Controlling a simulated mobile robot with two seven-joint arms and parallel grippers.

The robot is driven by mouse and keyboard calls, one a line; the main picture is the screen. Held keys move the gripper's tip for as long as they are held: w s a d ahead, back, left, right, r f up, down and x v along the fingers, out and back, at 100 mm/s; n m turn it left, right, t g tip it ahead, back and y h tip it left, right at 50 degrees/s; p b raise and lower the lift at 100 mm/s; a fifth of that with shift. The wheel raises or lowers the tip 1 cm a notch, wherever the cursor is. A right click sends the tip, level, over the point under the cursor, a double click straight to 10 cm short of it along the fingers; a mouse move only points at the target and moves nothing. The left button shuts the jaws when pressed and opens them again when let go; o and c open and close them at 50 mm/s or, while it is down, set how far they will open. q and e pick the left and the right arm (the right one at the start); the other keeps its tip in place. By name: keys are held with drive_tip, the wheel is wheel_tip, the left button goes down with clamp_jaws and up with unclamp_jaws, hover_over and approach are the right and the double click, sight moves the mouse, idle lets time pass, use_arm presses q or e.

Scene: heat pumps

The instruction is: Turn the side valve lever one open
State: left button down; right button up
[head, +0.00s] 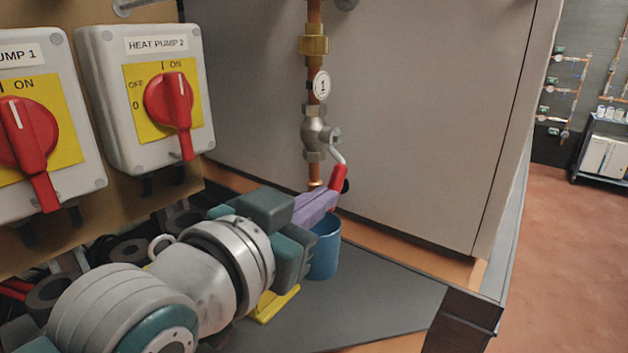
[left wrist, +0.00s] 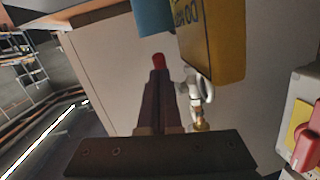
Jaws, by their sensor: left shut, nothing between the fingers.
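The side valve (head: 315,134) marked "1" sits on a vertical copper pipe against the grey cabinet side. Its lever (head: 339,178) has a bare metal arm bending right and down to a red grip that points downward. My left gripper (head: 326,198) is shut and empty, its purple fingers at the lower end of the red grip; whether they touch it I cannot tell. In the left wrist view, the shut fingers (left wrist: 158,85) point at the red grip (left wrist: 158,60), which shows just beyond their tips. The valve body (left wrist: 195,98) is beside them. My right gripper is not in view.
A blue cup (head: 325,250) stands on the dark shelf just below the fingers. A yellow item (head: 274,304) lies partly behind my gripper. Two switch boxes with red handles, including Heat Pump 2 (head: 150,100), are on the left. The shelf's right part (head: 390,295) is clear.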

use_arm(q)
drive_tip(key=shift+w+d+f+b, duration=0.25)
drive_tip(key=shift+w+f+b, duration=0.15)
drive_tip(key=shift+f+b, duration=0.25)
drive_tip(key=shift+f, duration=0.15)
